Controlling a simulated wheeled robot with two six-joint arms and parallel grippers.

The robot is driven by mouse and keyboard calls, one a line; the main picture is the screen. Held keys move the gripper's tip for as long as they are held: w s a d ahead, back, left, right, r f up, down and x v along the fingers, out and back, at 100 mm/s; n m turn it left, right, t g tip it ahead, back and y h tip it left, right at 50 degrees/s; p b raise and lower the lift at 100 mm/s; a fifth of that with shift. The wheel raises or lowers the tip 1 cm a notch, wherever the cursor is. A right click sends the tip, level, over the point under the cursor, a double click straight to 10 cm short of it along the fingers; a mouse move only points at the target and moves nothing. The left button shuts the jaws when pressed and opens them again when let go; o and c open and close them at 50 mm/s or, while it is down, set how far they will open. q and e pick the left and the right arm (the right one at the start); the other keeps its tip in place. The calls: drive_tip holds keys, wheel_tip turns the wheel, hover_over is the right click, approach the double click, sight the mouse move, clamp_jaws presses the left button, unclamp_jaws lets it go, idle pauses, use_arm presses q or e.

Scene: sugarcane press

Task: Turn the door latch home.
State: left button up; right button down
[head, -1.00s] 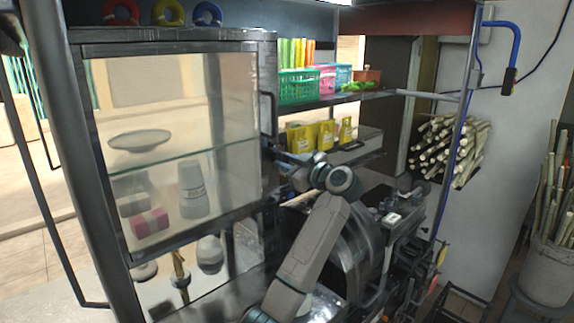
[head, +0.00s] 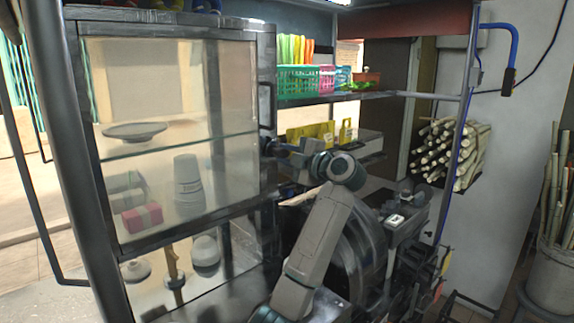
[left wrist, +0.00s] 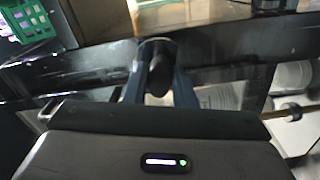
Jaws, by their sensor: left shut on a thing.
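The glass cabinet door (head: 175,240) in its dark frame stands against the cabinet and looks shut. A dark vertical handle (head: 266,106) is on its right edge. My left gripper (head: 279,149) is at the right edge of the door frame, below that handle. In the left wrist view, the fingers of my left gripper (left wrist: 158,85) are shut on a dark, rounded latch knob (left wrist: 157,78) at the dark frame. The gripper hides the latch in the head view, and its exact angle cannot be told. My right gripper is not in view.
Shelves right of the door hold a green basket (head: 298,79) and yellow items (head: 310,133). A dark press machine (head: 355,255) stands close beside my left arm. Cane bundles (head: 450,150) lie farther right. Plates and cups stand behind the glass.

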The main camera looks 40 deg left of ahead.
use_arm(q)
drive_tip(key=shift+f+n+b, duration=0.2)
drive_tip(key=shift+n+b, duration=0.6)
drive_tip(key=shift+n, duration=0.2)
drive_tip(key=shift+n+b, duration=0.4)
drive_tip(key=shift+n, duration=0.1)
drive_tip(key=shift+r, duration=0.1)
drive_tip(key=o, duration=1)
drive_tip(key=shift+r, duration=0.1)
